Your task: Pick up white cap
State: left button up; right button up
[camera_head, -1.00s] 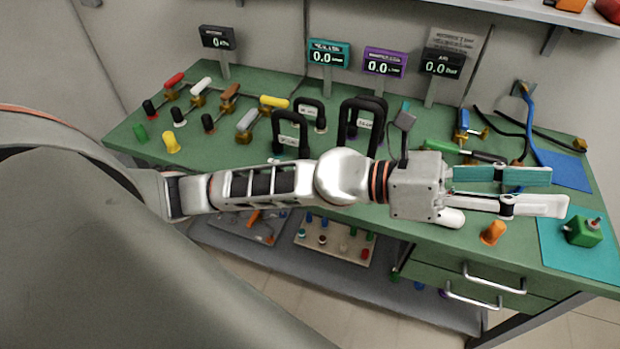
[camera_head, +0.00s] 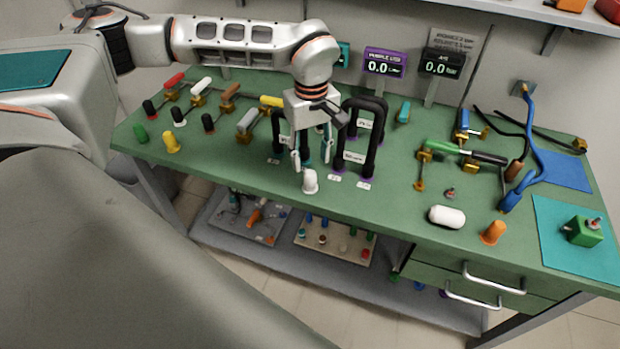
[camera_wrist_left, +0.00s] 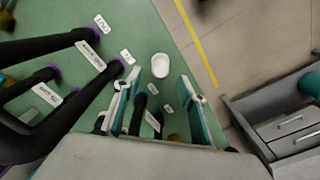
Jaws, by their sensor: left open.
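A small white cap (camera_head: 310,182) stands upright near the front edge of the green bench, in front of the black handles. In the left wrist view the cap (camera_wrist_left: 160,65) shows from above as a white round shape, just past the fingertips and between their lines. My left gripper (camera_head: 312,162) points down close behind and above the cap. Its two fingers are apart, and the gap between them (camera_wrist_left: 162,84) is empty. The cap appears free of the fingers. My right gripper is not in view.
Black tube handles (camera_head: 372,135) stand close to the gripper's right. A white capsule-shaped piece (camera_head: 447,216) and an orange cap (camera_head: 493,232) lie farther right. A green cap (camera_head: 140,133) and a yellow cap (camera_head: 171,142) stand at left. The bench front between is clear.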

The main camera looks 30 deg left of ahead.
aim_at(310, 172)
pick_arm(q)
notch_tip(310, 172, down, 7)
jog(key=shift+a+f, duration=0.15)
jog(key=c, duration=0.9)
